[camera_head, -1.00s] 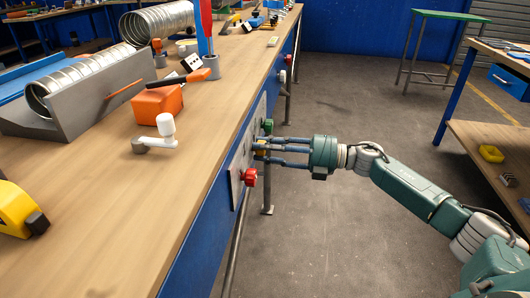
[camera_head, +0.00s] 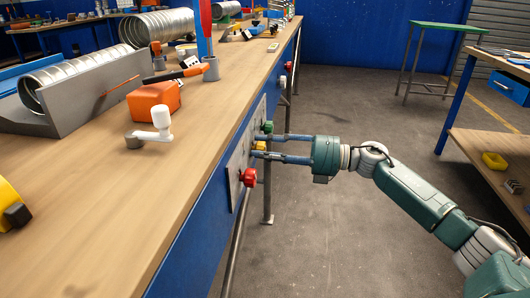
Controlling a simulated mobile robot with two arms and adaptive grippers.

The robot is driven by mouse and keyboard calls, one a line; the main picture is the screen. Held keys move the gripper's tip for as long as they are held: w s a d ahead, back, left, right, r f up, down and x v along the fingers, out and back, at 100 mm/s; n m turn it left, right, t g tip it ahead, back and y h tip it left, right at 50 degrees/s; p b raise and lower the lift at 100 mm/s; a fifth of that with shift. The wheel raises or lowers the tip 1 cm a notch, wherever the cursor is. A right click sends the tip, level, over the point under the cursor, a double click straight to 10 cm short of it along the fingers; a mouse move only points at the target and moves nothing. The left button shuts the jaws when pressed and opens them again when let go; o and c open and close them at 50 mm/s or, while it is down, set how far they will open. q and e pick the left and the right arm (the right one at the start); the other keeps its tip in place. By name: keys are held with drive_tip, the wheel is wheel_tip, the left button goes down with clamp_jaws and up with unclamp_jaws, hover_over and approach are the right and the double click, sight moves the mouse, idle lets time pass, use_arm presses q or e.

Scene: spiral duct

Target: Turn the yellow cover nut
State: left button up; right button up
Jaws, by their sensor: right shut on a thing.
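The yellow cover nut (camera_head: 260,146) sits on a grey panel (camera_head: 236,163) on the front side of the workbench, between a green knob and a red knob. My right gripper (camera_head: 258,147) reaches in from the right, its blue-grey fingers extended to the panel. The fingers are shut on the yellow nut, which is partly hidden by them. My left gripper is not in view.
The red knob (camera_head: 248,177) is just below the fingers and the green knob (camera_head: 267,127) just above. On the wooden bench (camera_head: 110,215) are a white-handled crank (camera_head: 160,121), an orange box (camera_head: 157,97) and spiral duct (camera_head: 78,72).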

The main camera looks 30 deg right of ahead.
drive_tip(key=shift+f, duration=0.1)
idle(0.3)
drive_tip(key=o, duration=1.1)
drive_tip(key=shift+o, duration=0.2)
drive_tip(key=shift+d, duration=0.1)
drive_tip(key=v, duration=1.2)
